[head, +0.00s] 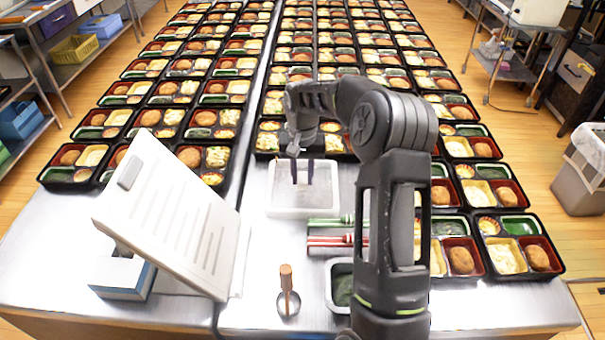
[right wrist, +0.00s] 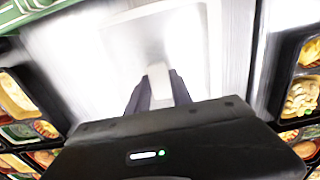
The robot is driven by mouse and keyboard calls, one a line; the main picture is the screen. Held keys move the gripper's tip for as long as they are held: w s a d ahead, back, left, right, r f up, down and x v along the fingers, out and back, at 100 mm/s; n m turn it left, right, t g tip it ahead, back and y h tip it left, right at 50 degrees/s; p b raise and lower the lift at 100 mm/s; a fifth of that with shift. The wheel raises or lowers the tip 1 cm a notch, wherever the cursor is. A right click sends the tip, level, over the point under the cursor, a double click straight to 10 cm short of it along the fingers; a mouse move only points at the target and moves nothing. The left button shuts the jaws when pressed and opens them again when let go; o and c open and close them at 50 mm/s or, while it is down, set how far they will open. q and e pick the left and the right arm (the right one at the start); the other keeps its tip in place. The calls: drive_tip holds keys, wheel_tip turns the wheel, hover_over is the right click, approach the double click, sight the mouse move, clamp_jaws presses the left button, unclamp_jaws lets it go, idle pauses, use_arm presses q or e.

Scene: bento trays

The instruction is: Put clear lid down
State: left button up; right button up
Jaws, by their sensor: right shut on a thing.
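My left gripper is out of view.
Rows of filled bento trays (head: 195,180) stand behind and to both sides. Green packs (head: 325,222) and red packs (head: 325,243) lie just in front of the lid. A small container (head: 335,296), a wooden-handled tool (head: 286,282) and a white tilted board (head: 180,215) are nearer.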

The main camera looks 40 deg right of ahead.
sight(303, 178)
drive_tip(key=shift+f, duration=0.2)
drive_tip(key=o, duration=1)
drive_tip(key=shift+r, duration=0.1)
drive_tip(key=shift+o, duration=0.2)
wheel_tip(303, 178, up, 12)
drive_tip(key=b, duration=0.1)
drive_tip(key=shift+r, duration=0.15)
